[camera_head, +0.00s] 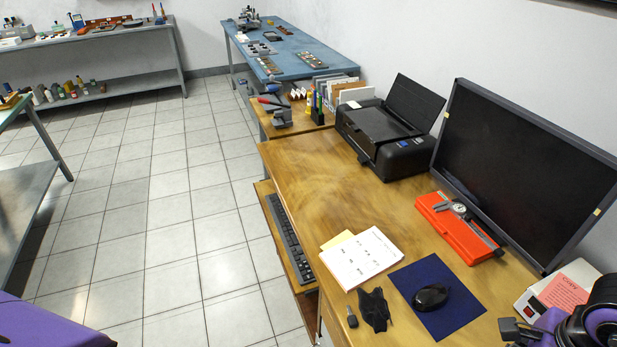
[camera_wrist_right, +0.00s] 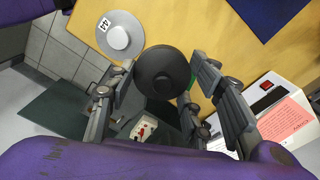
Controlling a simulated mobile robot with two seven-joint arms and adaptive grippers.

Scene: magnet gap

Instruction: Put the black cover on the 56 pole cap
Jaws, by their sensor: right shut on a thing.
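My right gripper (camera_wrist_right: 155,92) is shut on a round black cover (camera_wrist_right: 163,72) with a small knob at its middle. The cover is between the fingers, over the wooden desk's edge as seen in the right wrist view. A grey metal disc, a pole cap (camera_wrist_right: 120,40), lies on the desk just up and left of the cover, apart from it in the picture. Its white label is small and seems to read 44; I see no label 56. In the head view only part of my right gripper shows at the bottom right corner. My left gripper is out of view.
The desk holds a blue mat (camera_head: 440,297) with a black mouse (camera_head: 431,297), a red case (camera_head: 455,230) with a caliper, papers (camera_head: 361,257), a monitor (camera_head: 525,165) and a printer (camera_head: 390,130). A white box (camera_wrist_right: 268,93) with a pink note stands beside my right gripper.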

